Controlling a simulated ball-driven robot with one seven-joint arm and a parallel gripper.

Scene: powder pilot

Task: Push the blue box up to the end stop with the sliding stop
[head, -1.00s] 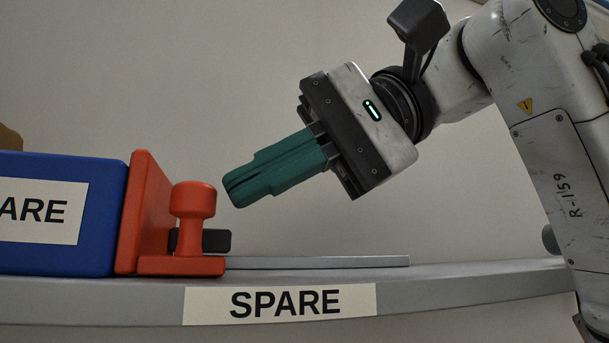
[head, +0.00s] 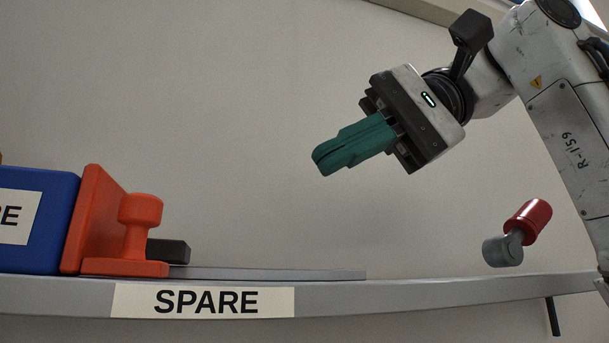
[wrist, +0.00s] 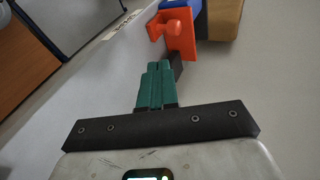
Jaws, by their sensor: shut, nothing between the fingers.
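The blue box (head: 38,240) stands on the shelf at the left edge of the head view, partly cut off, with a label ending in "RE". The orange sliding stop (head: 97,220) has its upright plate against the box's right side and a knob (head: 140,208) on its foot. It also shows in the wrist view (wrist: 181,38). My gripper (head: 320,162) has green fingers closed together and empty. It hangs above the shelf, up and to the right of the knob, clear of it. The end stop is not identifiable in these views.
A grey rail (head: 290,273) runs right from the sliding stop along the shelf (head: 420,290). A black block (head: 172,251) sits behind the knob. A red and grey cylindrical object (head: 527,225) is at the right. A tan box (wrist: 225,18) shows in the wrist view.

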